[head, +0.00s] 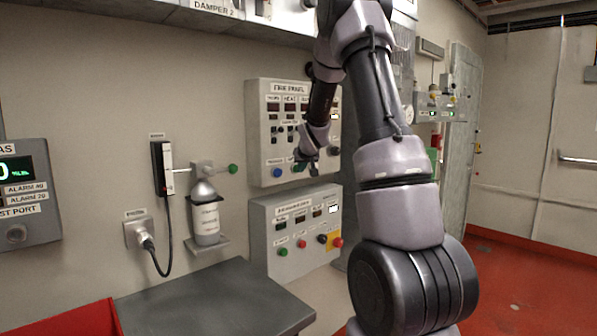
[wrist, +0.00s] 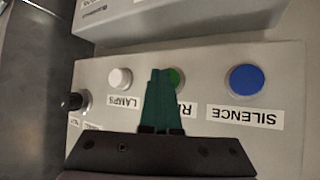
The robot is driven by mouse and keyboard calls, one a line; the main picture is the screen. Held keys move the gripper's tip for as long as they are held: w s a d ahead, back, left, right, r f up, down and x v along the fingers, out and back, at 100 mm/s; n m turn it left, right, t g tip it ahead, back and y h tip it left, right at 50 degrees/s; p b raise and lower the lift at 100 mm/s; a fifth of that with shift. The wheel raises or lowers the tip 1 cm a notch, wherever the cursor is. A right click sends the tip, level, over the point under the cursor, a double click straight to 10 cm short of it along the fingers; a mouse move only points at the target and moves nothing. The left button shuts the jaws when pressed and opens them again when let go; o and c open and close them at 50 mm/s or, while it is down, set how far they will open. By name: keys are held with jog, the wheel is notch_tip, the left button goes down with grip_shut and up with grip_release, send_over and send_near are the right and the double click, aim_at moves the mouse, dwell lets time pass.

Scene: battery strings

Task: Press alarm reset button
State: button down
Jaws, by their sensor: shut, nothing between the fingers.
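The fire panel (head: 262,120) hangs on the wall in the head view, with a blue button (head: 277,172) at its lower left. In the wrist view the panel appears upside down. A green button (wrist: 178,78) with a label starting with "R" is partly hidden behind my gripper (wrist: 161,72). The rest of that label is covered. My gripper is shut and empty, its dark green fingers close together and pointing at the panel, overlapping the green button's left part. I cannot tell whether the tips touch it. My gripper (head: 300,158) also shows at the panel's lower part in the head view.
The blue SILENCE button (wrist: 245,78) is right of the green one, and the white LAMPS button (wrist: 120,79) is left. A black knob (wrist: 74,101) sits farther left. A second panel (head: 262,235) is below the fire panel, above a grey bench (head: 215,300).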

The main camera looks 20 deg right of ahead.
jog(key=shift+s, duration=0.1)
jog(key=shift+s+d, duration=0.2)
jog(key=shift+s, duration=0.3)
jog(key=shift+s+d, duration=0.15)
jog(key=shift+s, duration=0.3)
jog(key=shift+s+d, duration=0.3)
jog(key=shift+s, duration=0.5)
jog(key=shift+s+d, duration=0.25)
jog(key=shift+s, duration=0.5)
jog(key=shift+s+d, duration=0.3)
jog(key=shift+s, duration=0.5)
